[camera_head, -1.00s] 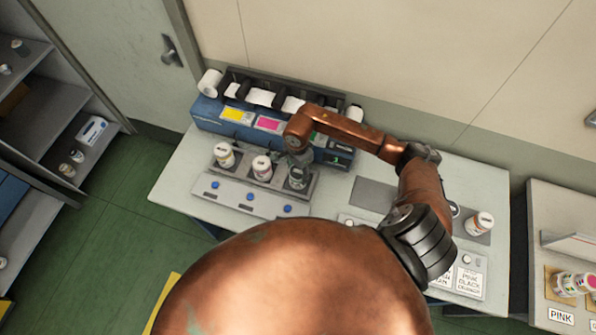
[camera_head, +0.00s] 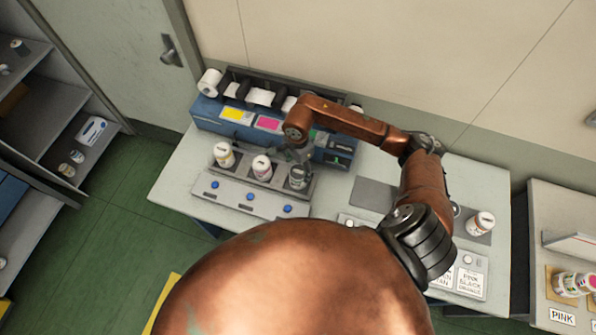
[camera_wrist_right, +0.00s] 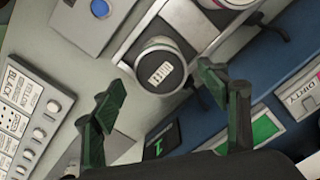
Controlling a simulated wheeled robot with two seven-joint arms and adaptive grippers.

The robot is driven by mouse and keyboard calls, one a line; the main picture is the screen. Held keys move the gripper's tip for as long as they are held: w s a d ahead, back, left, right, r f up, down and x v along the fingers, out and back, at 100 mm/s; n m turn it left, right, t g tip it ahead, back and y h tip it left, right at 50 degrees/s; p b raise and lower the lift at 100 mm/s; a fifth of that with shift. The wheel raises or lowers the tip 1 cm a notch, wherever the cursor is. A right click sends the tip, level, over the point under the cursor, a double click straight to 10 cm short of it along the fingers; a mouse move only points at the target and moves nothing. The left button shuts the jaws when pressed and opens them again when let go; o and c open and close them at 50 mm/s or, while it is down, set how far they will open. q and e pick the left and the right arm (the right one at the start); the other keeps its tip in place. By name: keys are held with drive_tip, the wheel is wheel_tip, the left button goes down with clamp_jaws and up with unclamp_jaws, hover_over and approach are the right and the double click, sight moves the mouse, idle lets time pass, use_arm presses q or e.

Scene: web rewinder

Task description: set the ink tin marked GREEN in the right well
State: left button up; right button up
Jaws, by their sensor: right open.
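A tin with a dark lid (camera_head: 298,178) stands upright in the right well of the grey three-well rack (camera_head: 233,191). In the right wrist view the tin (camera_wrist_right: 160,68) shows from above with a small pale label on its lid; I cannot read the word. My right gripper (camera_head: 299,156) is just above this tin, open, its fingers apart on either side and clear of it in the right wrist view. A white tin with a yellow band (camera_head: 224,155) is in the left well and one with a pink band (camera_head: 262,167) in the middle well. My left gripper is not in view.
The blue machine (camera_head: 209,112) with yellow and magenta panels stands close behind the rack; a green panel (camera_wrist_right: 265,128) shows in the wrist view. Another tin (camera_head: 480,224) stands on a dark mat at the right.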

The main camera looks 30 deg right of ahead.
wheel_tip(320, 180, up, 8)
drive_tip(key=b, duration=0.1)
drive_tip(key=shift+r, duration=0.2)
